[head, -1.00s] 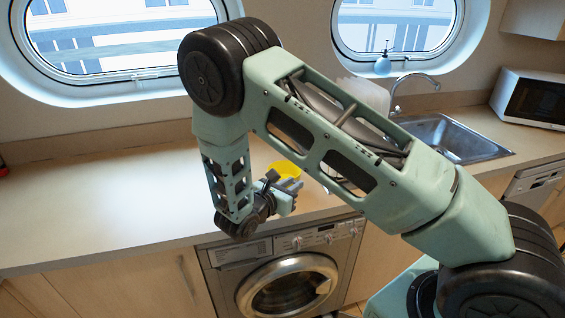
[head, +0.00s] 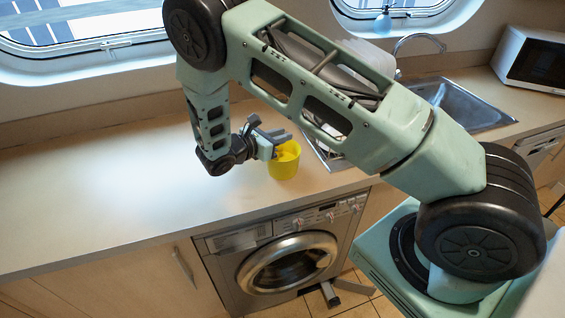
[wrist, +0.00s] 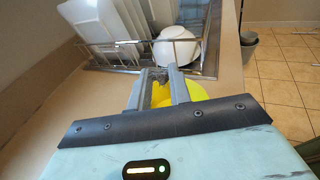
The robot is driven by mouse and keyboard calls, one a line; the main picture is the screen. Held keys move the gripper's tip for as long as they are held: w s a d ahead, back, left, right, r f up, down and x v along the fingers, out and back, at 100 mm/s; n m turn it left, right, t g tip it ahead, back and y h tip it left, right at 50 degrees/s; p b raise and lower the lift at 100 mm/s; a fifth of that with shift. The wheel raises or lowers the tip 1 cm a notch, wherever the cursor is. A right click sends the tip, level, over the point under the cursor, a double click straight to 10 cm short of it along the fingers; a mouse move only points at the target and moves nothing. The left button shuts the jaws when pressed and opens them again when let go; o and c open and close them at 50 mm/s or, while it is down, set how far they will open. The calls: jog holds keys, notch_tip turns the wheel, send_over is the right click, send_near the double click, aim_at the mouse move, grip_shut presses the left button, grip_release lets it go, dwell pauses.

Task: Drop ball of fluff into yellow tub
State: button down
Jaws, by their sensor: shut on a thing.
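The yellow tub (head: 284,168) stands upright on the counter near its front edge, above the washing machine. My gripper (head: 281,137) is at the tub's left rim and above it, fingers pointing right over the opening. In the wrist view, my gripper (wrist: 160,83) is shut on a small grey ball of fluff (wrist: 159,75) between the fingertips. The ball is mostly hidden by the fingers and is hard to make out in the head view. Part of the tub (wrist: 196,91) shows yellow behind and below the fingers.
A dish rack (wrist: 130,60) with white plates (wrist: 103,20) and a white bowl (wrist: 177,47) stands just beyond the tub. The sink (head: 455,105) and microwave (head: 535,58) are farther right. The counter (head: 90,200) to the left is clear.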

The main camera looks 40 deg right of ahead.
jog(key=shift+f+b, duration=0.65)
jog(key=shift+f, duration=0.8)
jog(key=c, duration=1.2)
grip_release()
jog(key=b+v, duration=0.5)
jog(key=v, duration=1.2)
jog(key=shift+a+r, duration=0.2)
jog(key=shift+r, duration=0.05)
jog(key=shift+s, duration=0.1)
